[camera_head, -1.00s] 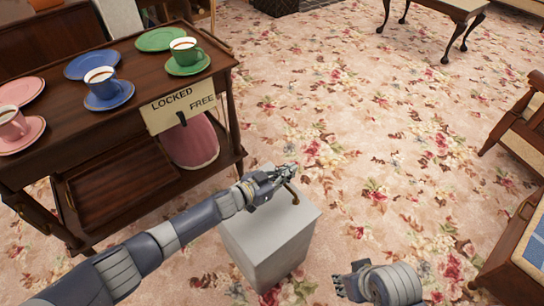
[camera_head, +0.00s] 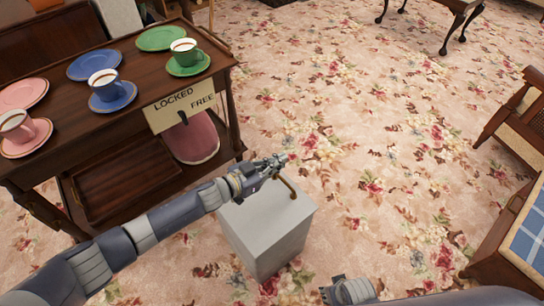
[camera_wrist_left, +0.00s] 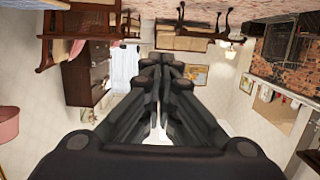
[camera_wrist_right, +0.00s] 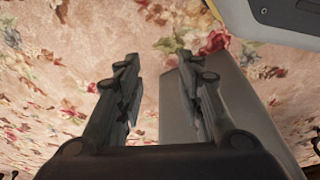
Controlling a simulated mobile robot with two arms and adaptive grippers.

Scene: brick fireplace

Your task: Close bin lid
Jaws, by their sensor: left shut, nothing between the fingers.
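A light grey box-shaped bin (camera_head: 268,245) stands on the floor right of the trolley. Its top face looks flat, and I see no gap at its front edges. A curved brown handle (camera_head: 288,188) rises at its back edge. My left gripper (camera_head: 278,161) is shut and empty, just above and behind the handle; whether it touches is unclear. Its fingers also show together in the left wrist view (camera_wrist_left: 165,68). My right gripper (camera_head: 326,293) is low, in front of and right of the bin. In the right wrist view it is open (camera_wrist_right: 158,62), with the grey bin (camera_wrist_right: 250,110) beside its right finger.
A dark wooden trolley (camera_head: 130,118) with cups and plates stands at the left, bearing a LOCKED/FREE sign (camera_head: 180,109). A chair (camera_head: 515,115) and a blue-topped table (camera_head: 525,235) stand at the right. The carpet between is clear.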

